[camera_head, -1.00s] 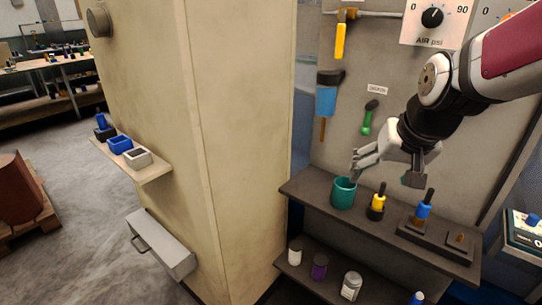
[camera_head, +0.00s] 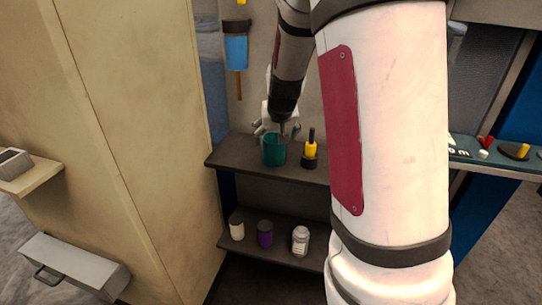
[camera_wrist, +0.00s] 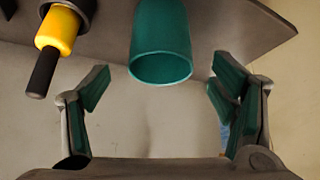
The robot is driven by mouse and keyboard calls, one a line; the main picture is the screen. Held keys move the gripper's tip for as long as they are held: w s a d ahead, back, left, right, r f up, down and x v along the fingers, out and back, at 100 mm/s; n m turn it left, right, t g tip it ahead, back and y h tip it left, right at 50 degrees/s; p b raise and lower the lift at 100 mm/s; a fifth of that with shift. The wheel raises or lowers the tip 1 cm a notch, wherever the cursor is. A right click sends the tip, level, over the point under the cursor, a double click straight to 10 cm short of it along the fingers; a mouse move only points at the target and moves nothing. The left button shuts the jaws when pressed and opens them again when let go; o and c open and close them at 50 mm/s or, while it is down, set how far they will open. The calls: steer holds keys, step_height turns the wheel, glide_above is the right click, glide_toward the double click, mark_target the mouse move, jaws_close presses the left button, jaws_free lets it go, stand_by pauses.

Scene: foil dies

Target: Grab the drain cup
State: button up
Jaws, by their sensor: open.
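The drain cup appears to be the teal cup (camera_head: 274,153) standing upright on the upper dark shelf, near its left end. It also shows in the wrist view (camera_wrist: 161,42) at the top centre, in line with the gap between my fingers. My gripper (camera_head: 271,128) is just above and behind the cup's rim in the head view. In the wrist view my gripper (camera_wrist: 160,84) has its two green-padded fingers spread wide, one on each side of the cup's near end. Neither finger visibly touches it, and nothing is held.
A yellow-and-black handled tool (camera_head: 310,150) stands in a holder right of the cup; it also shows in the wrist view (camera_wrist: 57,30). White, purple and clear jars (camera_head: 265,233) sit on the lower shelf (camera_head: 285,254). My arm hides the shelf's right part.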

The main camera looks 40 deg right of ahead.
steer(key=shift+b+x, duration=0.85)
steer(key=shift+x, duration=2.15)
steer(key=shift+s, duration=0.1)
steer(key=c, duration=1.3)
